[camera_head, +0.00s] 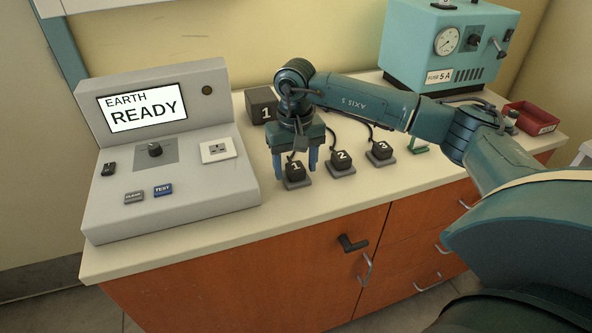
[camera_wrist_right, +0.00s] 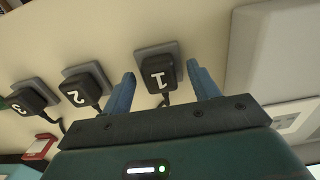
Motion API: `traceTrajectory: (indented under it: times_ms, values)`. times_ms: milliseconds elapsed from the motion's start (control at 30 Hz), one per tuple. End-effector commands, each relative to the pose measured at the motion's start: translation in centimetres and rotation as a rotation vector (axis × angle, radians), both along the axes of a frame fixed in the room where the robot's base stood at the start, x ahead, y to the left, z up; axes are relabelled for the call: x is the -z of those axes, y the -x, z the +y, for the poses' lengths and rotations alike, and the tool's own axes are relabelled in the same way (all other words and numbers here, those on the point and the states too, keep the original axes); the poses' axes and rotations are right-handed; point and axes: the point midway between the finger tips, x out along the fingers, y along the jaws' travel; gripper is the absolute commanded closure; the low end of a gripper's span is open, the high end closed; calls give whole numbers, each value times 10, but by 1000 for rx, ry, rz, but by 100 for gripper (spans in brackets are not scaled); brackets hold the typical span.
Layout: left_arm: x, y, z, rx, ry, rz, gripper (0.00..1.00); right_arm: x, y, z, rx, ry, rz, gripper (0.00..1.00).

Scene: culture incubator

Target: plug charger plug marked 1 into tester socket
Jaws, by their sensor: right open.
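The black charger plug marked 1 (camera_head: 295,169) sits on a small grey pad on the counter, and it also shows in the right wrist view (camera_wrist_right: 158,75). My right gripper (camera_head: 297,172) points down over this plug. Its two blue fingers are open, one on each side of the plug, and a gap shows beside it in the wrist view (camera_wrist_right: 163,88). The tester (camera_head: 170,160) is a grey console at the left with a screen reading "EARTH READY". Its white socket (camera_head: 218,150) is on the sloped panel. My left gripper is not in view.
Plugs marked 2 (camera_head: 341,159) and 3 (camera_head: 379,150) stand on pads to the right. A dark block (camera_head: 261,106) marked 1 is behind the gripper. A teal machine (camera_head: 440,45) and a red tray (camera_head: 531,118) are at the back right. The counter front is clear.

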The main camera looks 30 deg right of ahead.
Motion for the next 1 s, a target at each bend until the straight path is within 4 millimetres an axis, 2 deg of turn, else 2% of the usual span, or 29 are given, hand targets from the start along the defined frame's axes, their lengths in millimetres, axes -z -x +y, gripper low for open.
traceTrajectory:
  times_ms: [833, 1000]
  values:
    - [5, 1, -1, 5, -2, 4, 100, 0, 0, 0, 0, 0, 0, 40]
    - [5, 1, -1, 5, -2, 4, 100, 0, 0, 0, 0, 0, 0, 54]
